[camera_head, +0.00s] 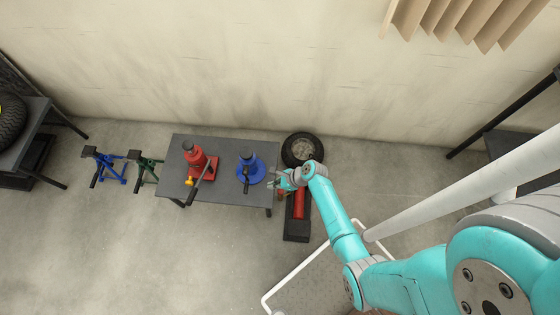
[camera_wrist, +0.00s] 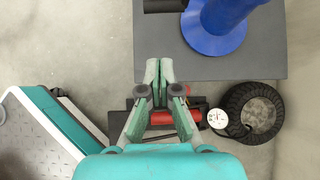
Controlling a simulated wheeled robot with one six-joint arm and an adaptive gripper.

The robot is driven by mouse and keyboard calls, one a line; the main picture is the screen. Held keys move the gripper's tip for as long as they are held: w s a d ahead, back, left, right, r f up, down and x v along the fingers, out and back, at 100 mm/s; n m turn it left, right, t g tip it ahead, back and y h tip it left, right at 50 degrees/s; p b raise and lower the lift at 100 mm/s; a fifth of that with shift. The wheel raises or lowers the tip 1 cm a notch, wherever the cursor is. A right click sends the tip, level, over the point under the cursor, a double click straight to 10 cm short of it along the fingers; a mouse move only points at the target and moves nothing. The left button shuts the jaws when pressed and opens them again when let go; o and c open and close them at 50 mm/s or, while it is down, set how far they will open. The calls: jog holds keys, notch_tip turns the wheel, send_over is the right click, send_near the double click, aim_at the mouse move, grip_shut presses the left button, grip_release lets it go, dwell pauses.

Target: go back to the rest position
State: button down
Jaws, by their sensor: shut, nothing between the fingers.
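My gripper (camera_wrist: 159,75) is shut and empty in the wrist view, its two fingertips together beside the grey table's edge. In the head view my gripper (camera_head: 275,180) is small, at the right end of the table (camera_head: 225,150), close to the blue jack (camera_head: 250,170) but apart from it as far as I can tell. My teal arm reaches to it from the lower right. The blue jack's round base also shows in the wrist view (camera_wrist: 210,38), beyond the fingertips.
A red jack (camera_head: 198,160) stands on the table. The floor in front is clear.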

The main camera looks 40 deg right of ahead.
jog(key=shift+s+d+r, duration=0.85)
jog(key=shift+s+d, duration=0.05)
jog(key=s+a+r+n+t+h, duration=0.1)
jog(key=s+a+r+n+h, duration=0.2)
jog(key=s+n, duration=0.4)
jog(key=s+a+r+n+t+h, duration=0.15)
jog(key=s+r+n, duration=0.25)
jog(key=s, duration=0.6)
jog(key=s+r+n+t, duration=0.2)
jog(key=r+n, duration=0.3)
jog(key=r, duration=0.6)
jog(key=s+a+r+n+t, duration=0.1)
jog(key=s+r+n, duration=0.3)
jog(key=r, duration=0.7)
jog(key=s+r+n+t+h, duration=0.1)
jog(key=s+r+n+t, duration=0.2)
jog(key=r+n, duration=0.4)
notch_tip(320, 180, up, 5)
jog(key=shift+s+a+r+t, duration=0.1)
jog(key=shift+s+a+t, duration=0.1)
jog(key=shift+s+t, duration=0.2)
